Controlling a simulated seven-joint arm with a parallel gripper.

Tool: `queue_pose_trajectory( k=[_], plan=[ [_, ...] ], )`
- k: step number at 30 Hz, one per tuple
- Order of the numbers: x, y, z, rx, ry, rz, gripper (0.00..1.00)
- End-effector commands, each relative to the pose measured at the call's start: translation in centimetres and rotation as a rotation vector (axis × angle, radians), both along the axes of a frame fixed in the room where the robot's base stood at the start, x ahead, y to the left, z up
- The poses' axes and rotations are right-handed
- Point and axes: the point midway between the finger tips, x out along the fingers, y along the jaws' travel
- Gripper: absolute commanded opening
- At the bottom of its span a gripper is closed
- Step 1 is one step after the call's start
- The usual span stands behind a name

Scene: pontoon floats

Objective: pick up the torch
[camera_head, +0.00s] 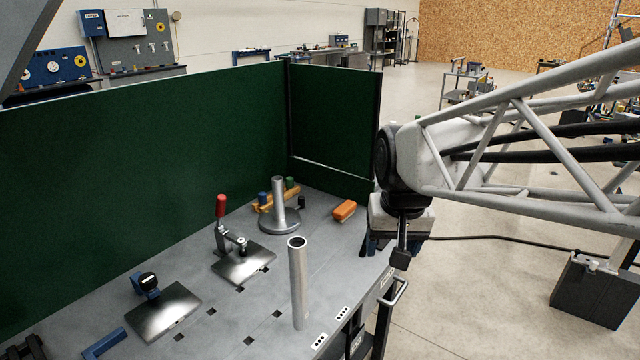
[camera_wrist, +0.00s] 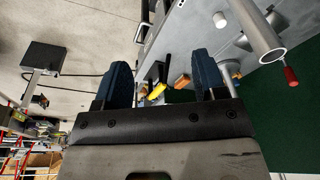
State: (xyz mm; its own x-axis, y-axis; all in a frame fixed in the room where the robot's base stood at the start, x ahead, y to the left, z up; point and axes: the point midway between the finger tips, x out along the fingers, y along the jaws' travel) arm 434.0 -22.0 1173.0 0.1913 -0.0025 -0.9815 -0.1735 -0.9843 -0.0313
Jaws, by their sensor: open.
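No torch is clearly identifiable in the head view. In the wrist view a small yellow object (camera_wrist: 157,91), possibly the torch, shows beyond the gap between my fingers. It is partly hidden by the gripper body and too small to tell for sure. My gripper (camera_head: 387,246) hangs at the right edge of the grey workbench (camera_head: 225,315). Its blue fingers (camera_wrist: 162,78) are apart, with nothing held between them. In the head view my arm and gripper hide that part of the bench.
A tall metal tube (camera_head: 299,285) stands near the bench's front edge. A red-handled clamp (camera_head: 221,208), a post on a round base (camera_head: 279,218) and an orange block (camera_head: 344,210) stand farther back. Green panels (camera_head: 150,155) close off the back.

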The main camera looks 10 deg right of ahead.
Motion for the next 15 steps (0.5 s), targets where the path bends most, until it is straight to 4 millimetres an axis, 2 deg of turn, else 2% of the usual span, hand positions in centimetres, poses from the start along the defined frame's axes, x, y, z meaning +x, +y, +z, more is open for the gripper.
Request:
queue_pose_trajectory(
  k=[1,15],
  plan=[
    [1.5,-0.3,0.1,0.004,0.007,-0.016,0.65],
    [13.8,-3.5,0.3,0.041,0.043,-0.168,0.65]
  ],
)
